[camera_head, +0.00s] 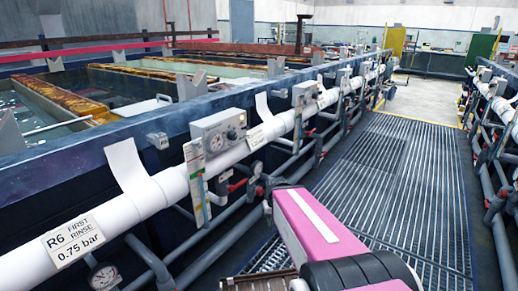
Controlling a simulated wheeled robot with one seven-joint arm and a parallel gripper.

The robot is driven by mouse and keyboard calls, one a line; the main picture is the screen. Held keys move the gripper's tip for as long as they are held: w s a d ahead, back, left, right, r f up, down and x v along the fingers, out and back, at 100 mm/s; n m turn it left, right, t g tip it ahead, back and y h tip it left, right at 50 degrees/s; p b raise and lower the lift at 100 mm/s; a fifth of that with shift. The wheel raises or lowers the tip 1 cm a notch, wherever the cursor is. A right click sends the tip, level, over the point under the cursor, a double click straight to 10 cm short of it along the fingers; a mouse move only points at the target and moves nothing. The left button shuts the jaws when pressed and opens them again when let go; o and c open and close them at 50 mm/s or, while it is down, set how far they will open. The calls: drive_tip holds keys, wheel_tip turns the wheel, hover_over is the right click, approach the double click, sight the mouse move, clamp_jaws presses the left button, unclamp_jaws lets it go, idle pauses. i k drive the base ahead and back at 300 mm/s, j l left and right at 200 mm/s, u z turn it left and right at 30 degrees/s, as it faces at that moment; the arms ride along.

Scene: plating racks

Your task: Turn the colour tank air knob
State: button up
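A grey control box (218,131) sits on the white pipe at the left of the walkway, with small round dials on its front. I cannot tell which is a gauge and which is a knob. More grey boxes stand farther along the same pipe, one in the middle (304,94) and one beyond it (344,77). My pink arm link crosses the lower middle, right of the pipe. My gripper's fingertips do not show.
A sign (74,241) on the near pipe reads R6 FIRST RINSE 0.75 bar. A pressure gauge (104,276) hangs below it. Grey pipes with red-handled valves (238,185) run under the white pipe. The grated walkway (385,180) is clear; another pipe rack (497,105) borders it right.

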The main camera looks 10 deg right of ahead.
sight(260, 192)
drive_tip(key=l+z, duration=0.6)
drive_tip(key=z, duration=0.15)
